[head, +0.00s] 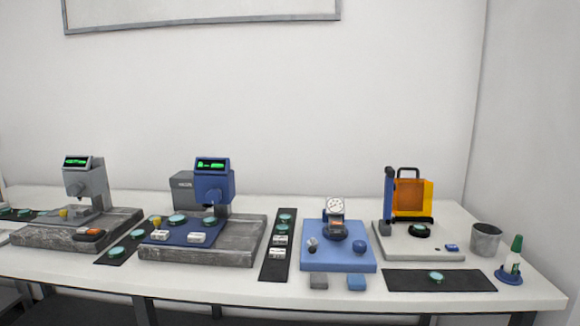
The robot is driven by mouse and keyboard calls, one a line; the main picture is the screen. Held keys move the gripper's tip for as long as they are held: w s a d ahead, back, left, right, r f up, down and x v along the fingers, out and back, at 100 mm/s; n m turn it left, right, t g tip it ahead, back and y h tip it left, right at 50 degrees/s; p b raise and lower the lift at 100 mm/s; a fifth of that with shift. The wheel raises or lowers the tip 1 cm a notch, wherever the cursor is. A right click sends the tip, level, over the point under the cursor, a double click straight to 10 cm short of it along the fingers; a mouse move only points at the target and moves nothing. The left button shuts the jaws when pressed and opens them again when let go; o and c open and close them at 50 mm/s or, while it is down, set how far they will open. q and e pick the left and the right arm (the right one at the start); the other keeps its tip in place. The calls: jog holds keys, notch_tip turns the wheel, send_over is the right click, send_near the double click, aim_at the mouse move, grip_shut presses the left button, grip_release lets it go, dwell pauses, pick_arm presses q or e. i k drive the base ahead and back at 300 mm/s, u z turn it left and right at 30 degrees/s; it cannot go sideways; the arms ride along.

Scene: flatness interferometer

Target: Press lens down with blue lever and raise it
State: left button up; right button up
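The interferometer (377,240) has a pale base, an upright orange window (410,195) with a black handle on top, and a dark blue upright part (388,200) at its left. I cannot tell whether this blue part is the lever. A green lens (420,229) sits on a round black holder on the base, in front of the window. A small blue piece (451,247) lies at the base's front right. Neither of my grippers shows in the head view.
Left of it stands a blue dial gauge stand (325,262) with a blue knob. A black mat (400,280) with a green lens lies in front. Two gauge stations fill the left.

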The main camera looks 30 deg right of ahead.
aim_at(390, 173)
jog(key=u, duration=0.9)
jog(key=i, duration=1.3)
jog(key=z, duration=2.85)
